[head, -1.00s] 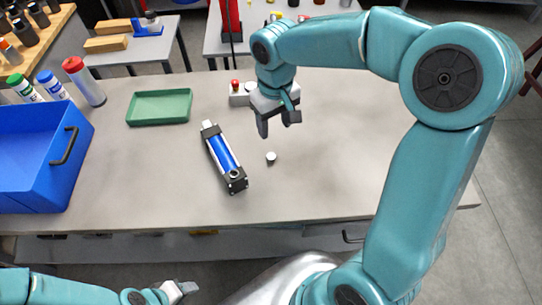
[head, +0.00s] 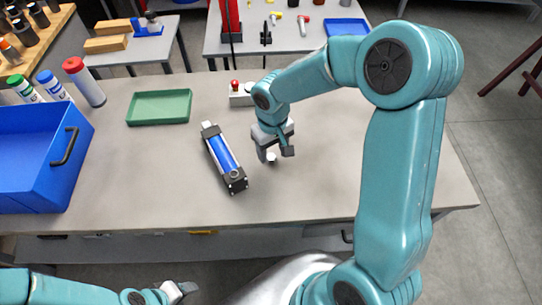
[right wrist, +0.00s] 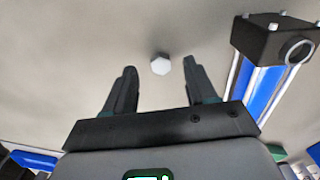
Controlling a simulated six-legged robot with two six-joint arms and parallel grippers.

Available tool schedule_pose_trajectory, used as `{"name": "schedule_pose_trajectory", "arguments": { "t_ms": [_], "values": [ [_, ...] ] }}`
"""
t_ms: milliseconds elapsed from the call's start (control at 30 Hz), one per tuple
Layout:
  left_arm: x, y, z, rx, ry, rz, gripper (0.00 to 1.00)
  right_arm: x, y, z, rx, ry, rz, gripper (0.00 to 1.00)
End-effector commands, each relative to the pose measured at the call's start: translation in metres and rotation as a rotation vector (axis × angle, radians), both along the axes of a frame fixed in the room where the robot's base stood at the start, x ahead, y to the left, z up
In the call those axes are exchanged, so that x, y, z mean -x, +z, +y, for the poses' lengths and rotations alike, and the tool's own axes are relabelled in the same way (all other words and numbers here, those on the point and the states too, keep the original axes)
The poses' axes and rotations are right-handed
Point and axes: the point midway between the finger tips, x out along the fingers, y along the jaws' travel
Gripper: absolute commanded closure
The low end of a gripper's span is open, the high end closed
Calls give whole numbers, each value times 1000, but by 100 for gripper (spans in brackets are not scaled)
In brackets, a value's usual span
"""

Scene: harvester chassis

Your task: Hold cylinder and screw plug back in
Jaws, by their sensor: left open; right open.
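The cylinder (head: 223,158), blue with black end blocks, lies on the grey table; its near end block (right wrist: 275,38) with a round port shows at the upper right of the right wrist view. The small white plug (head: 271,157) lies on the table right of the cylinder. In the right wrist view the hexagonal plug (right wrist: 160,65) sits between and just beyond my fingertips. My right gripper (head: 277,155) is open above the plug, its fingers either side of it, empty. My left gripper (head: 183,290) is low at the table's near side, away from the cylinder.
A green tray (head: 160,121) lies behind the cylinder. A blue bin (head: 25,185) stands at the left with bottles behind it. A box with a red button (head: 240,100) is at the back. The table's right part is clear.

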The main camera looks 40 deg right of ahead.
Motion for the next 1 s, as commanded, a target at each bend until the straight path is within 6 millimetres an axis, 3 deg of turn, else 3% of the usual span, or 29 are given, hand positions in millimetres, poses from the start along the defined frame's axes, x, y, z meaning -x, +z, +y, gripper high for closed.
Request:
{"name": "schedule_pose_trajectory", "arguments": {
  "t_ms": [200, 567, 600, 767, 1000],
  "values": [
    [0, 4, 0, 0, 0, 0, 47, 0, -29, 1, 0, 1, 3, 44],
    [0, 4, 0, 0, 0, 0, 47, 0, -31, 1, 0, 0, 0, 44],
    [0, 4, 0, 0, 0, 0, 47, 0, -31, 1, 0, 0, 0, 47],
    [0, 4, 0, 0, 0, 0, 47, 0, -31, 1, 0, 0, 0, 99],
    [0, 4, 0, 0, 0, 0, 47, 0, -31, 1, 0, 0, 0, 100]
  ]
}}
